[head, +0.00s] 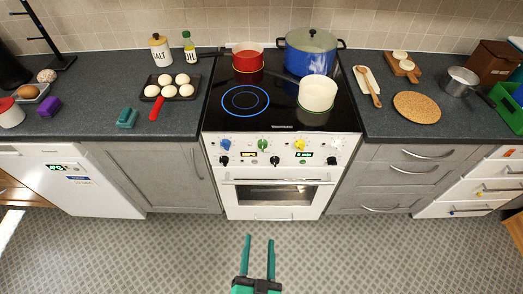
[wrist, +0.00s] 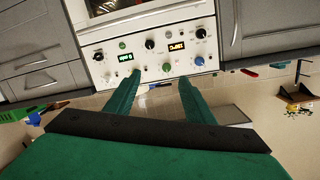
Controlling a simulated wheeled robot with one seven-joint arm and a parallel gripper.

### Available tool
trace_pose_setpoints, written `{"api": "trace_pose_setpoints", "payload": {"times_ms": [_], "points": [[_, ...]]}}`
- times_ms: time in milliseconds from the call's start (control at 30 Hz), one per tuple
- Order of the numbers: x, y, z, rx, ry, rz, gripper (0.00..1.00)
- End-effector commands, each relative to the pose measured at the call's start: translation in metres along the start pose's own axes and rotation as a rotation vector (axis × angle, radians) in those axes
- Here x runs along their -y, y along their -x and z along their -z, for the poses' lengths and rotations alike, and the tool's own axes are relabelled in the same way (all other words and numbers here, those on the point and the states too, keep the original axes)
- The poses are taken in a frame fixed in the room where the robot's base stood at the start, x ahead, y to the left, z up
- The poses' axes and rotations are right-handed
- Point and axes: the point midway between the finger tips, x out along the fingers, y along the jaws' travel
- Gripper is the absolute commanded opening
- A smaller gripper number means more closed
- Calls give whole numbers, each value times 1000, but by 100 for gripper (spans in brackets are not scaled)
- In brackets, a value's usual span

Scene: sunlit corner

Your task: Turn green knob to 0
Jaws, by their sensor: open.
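The green knob (head: 263,144) is in the upper row of the white stove's front panel (head: 280,150), between a blue knob on its left and a yellow knob on its right. The setting of the green knob is too small to read. My gripper (head: 260,240) is open and empty over the floor in front of the stove, apart from the panel. In the wrist view, the panel appears upside down and the green knob (wrist: 166,67) shows just beyond the gap between the open fingers (wrist: 160,82).
The oven door handle (head: 277,182) juts out below. Pots stand on the hob. The floor (head: 170,250) before the stove is free.

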Motion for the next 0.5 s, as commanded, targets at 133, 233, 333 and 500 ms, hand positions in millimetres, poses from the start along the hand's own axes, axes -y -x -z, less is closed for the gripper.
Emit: {"api": "trace_pose_setpoints", "payload": {"times_ms": [133, 233, 333, 500], "points": [[7, -63, 6, -39, -107, 21, 49], [12, -103, 13, -56, -171, 41, 49], [18, -141, 24, -70, -229, 64, 49], [25, -191, 45, -86, -300, 97, 49]]}}
